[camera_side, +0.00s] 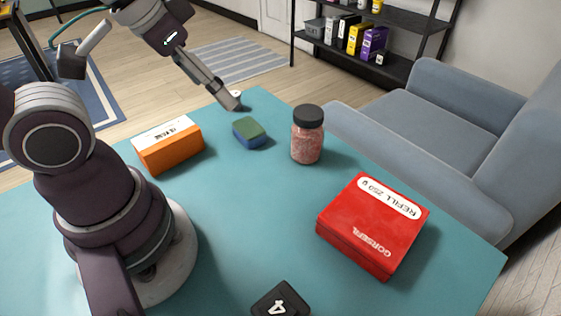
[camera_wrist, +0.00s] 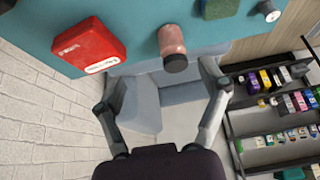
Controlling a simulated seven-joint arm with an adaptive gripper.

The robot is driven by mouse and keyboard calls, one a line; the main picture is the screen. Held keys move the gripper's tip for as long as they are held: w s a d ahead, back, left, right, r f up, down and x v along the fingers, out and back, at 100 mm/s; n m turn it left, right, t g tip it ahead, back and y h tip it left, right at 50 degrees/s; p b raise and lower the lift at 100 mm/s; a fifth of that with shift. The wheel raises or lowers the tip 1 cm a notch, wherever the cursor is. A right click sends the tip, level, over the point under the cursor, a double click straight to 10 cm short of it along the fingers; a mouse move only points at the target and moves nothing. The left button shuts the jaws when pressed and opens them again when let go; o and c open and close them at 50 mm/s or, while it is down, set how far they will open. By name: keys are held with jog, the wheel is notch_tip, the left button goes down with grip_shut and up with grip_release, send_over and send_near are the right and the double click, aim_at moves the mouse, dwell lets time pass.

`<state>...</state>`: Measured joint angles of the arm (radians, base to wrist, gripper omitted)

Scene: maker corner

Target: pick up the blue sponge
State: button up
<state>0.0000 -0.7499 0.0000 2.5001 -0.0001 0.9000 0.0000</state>
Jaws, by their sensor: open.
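The blue sponge (camera_side: 249,138) has a green top layer and lies flat on the teal table, between an orange box and a jar in the side view. In the wrist view it shows at the top edge (camera_wrist: 219,9), partly cut off. My gripper (camera_side: 232,100) is above the table at its far edge, up and left of the sponge in the side view, apart from it. In the wrist view its two fingers (camera_wrist: 162,88) are spread wide with nothing between them.
A jar of pink grains with a black lid (camera_side: 307,135) stands right of the sponge. An orange box (camera_side: 168,146) lies left. A red box (camera_side: 372,225) and a black block (camera_side: 281,300) are nearer. A small white item (camera_side: 236,94) sits by my fingertips.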

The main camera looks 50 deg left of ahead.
jog(key=shift+o, duration=0.3)
jog(key=n+g, duration=0.6)
jog(key=n, duration=1.1)
send_over(247, 125)
notch_tip(247, 125, down, 10)
notch_tip(247, 125, down, 10)
jog(key=shift+f, duration=0.1)
jog(key=c, duration=0.8)
